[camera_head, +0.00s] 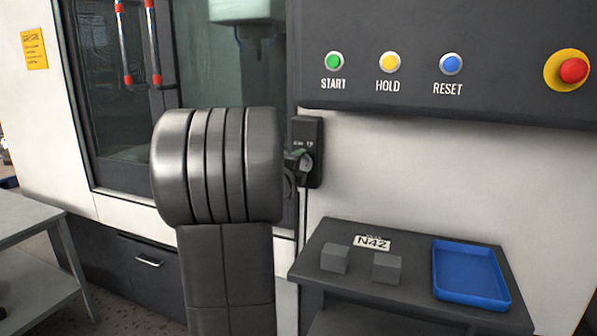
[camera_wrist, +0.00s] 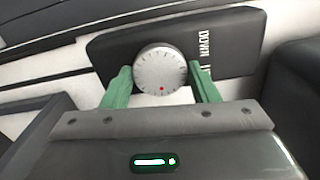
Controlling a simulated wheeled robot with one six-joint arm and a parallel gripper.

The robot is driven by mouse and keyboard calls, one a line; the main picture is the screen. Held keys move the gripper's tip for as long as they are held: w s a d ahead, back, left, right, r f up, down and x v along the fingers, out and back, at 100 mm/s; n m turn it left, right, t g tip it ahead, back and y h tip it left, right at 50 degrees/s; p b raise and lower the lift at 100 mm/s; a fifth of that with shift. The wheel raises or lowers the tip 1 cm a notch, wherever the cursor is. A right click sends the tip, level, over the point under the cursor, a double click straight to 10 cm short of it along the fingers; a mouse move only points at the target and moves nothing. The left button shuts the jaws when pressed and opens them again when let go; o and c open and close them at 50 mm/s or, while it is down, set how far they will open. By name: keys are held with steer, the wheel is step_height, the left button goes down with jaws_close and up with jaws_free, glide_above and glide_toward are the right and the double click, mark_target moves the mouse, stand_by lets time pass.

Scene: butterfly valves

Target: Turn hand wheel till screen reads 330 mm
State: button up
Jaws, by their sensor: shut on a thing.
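The hand wheel (camera_wrist: 160,68) is a small silver round knob with a ribbed rim and a red dot on its edge nearest my gripper. It sits on a black panel box (camera_wrist: 232,42) lettered "DOWN", with a second word partly hidden. My gripper (camera_wrist: 160,75) has one green finger on each side of the knob and is shut on it. In the head view, the panel box (camera_head: 313,135) is on the machine's front, and the knob (camera_head: 307,162) is partly hidden by my gripper. No screen with a mm reading shows in either view.
A machine panel with START, HOLD and RESET buttons (camera_head: 391,62) and a red stop button (camera_head: 573,70) is above right. Below, a dark shelf (camera_head: 330,240) holds two grey blocks (camera_head: 335,258) and a blue tray (camera_head: 440,262). A grey table (camera_head: 30,220) stands at left.

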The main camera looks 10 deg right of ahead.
steer(key=shift+m, duration=0.4)
steer(key=o, duration=1)
steer(key=v, duration=1.3)
steer(key=shift+s+a, duration=0.25)
steer(key=shift+s, duration=0.1)
steer(key=shift+w, duration=0.1)
steer(key=x, duration=1.3)
steer(key=shift+w+d, duration=0.25)
steer(key=shift+d, duration=0.05)
